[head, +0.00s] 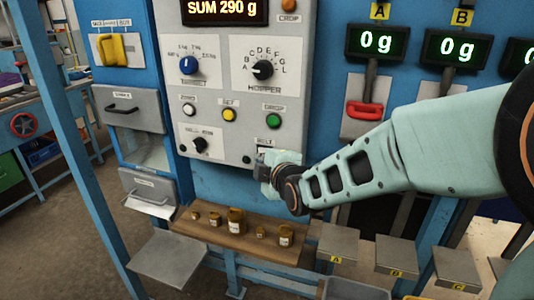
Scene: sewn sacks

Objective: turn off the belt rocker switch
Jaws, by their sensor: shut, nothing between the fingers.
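The belt label (265,142) is at the lower right of the grey control panel (213,110) in the head view. The rocker switch under it is mostly hidden behind my gripper, so I cannot tell its position. My gripper (264,168) is shut and empty, with its tip at the panel just below the belt label. I cannot tell whether it touches the switch.
Above the switch are the green drop button (273,121) and the hopper knob (263,70). A red handle (363,110) is to the right. A wooden shelf (205,229) with several small brown weights is below.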

